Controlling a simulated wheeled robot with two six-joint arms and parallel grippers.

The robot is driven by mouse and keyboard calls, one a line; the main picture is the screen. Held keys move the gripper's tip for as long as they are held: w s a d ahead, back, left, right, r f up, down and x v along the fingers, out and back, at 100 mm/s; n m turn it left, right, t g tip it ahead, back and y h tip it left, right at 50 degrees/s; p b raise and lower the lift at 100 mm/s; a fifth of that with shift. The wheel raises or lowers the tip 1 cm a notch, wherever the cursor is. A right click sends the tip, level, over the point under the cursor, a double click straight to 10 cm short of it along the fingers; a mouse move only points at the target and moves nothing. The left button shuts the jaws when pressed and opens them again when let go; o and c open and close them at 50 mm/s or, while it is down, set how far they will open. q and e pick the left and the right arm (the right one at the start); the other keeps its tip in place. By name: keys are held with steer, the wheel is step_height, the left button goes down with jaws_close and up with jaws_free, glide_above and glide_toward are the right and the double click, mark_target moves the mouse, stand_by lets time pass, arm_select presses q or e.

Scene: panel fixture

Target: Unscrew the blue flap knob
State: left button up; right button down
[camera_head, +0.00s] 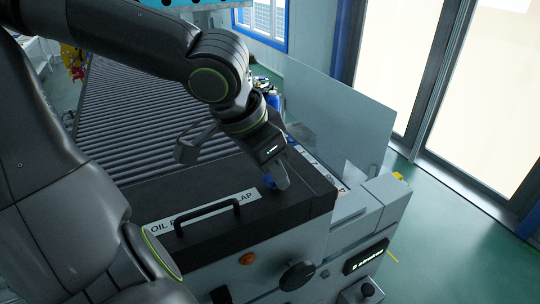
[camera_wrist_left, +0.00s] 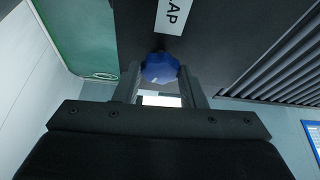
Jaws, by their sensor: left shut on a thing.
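The blue flap knob (camera_wrist_left: 160,68) sits on the dark flap, between the two fingers of my left gripper (camera_wrist_left: 160,80) in the left wrist view. The fingers are shut on it from both sides. In the head view my left gripper (camera_head: 279,180) reaches down to the flap's right part, and only a bit of the blue knob (camera_head: 268,181) shows beside it. The dark flap (camera_head: 290,215) lies closed, with a label partly reading "OIL" and "LAP" and a black handle (camera_head: 207,216). My right gripper is in neither view.
A roller conveyor (camera_head: 125,115) runs behind the flap. A clear upright panel (camera_head: 335,120) stands at the right. An orange button (camera_head: 247,259) and a black round knob (camera_head: 297,275) are on the front face. Green floor (camera_head: 460,250) is open at the right.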

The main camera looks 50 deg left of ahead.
arm_select(q)
steer(key=shift+n+y, duration=0.3)
steer(key=shift+n, duration=0.5)
steer(key=o, duration=1)
steer(key=shift+r, duration=0.15)
steer(key=v, duration=1.7)
